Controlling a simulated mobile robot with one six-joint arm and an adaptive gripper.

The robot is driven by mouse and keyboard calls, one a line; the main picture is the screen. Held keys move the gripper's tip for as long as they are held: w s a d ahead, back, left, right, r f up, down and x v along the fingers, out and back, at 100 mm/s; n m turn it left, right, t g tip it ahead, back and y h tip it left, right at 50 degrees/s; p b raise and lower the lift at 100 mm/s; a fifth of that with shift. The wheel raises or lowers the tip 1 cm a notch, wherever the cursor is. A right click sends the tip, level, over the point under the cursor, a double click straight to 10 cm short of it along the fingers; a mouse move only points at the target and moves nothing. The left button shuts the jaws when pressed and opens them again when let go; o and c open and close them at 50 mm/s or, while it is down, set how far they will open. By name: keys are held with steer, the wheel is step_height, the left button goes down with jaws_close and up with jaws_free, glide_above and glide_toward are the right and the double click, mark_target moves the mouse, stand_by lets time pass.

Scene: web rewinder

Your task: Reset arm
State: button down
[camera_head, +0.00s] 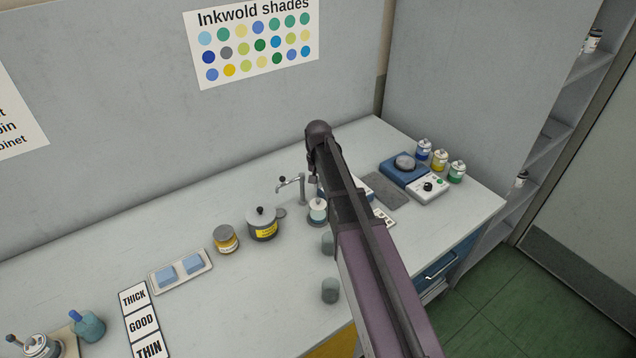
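My arm rises from the lower right over the counter (215,292) to a dark rounded joint at about the middle of the view. My gripper cannot be made out; the arm may hide it. Beneath the arm, part of the counter and some items on it are hidden. No held object shows.
Near the arm are a lidded pot (263,226), a tap (301,188), a small white-topped jar (318,208) and grey-green cups (330,290). A blue device (404,168) and several small jars stand right. A tray with blue blocks (181,273) and THICK/GOOD/THIN card (142,323) lie left.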

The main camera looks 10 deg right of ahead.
mark_target(318, 199)
steer(key=shift+f+b, duration=2.8)
steer(key=shift+b, duration=0.05)
stand_by(0.7)
steer(key=shift+r, duration=0.15)
stand_by(0.3)
steer(key=shift+r+p, duration=3.35)
steer(key=shift+p, duration=0.2)
steer(key=s+n, duration=0.3)
steer(key=s, duration=1.9)
steer(key=shift+s+n, duration=0.15)
steer(key=shift+n, duration=0.15)
steer(key=shift+a, duration=0.1)
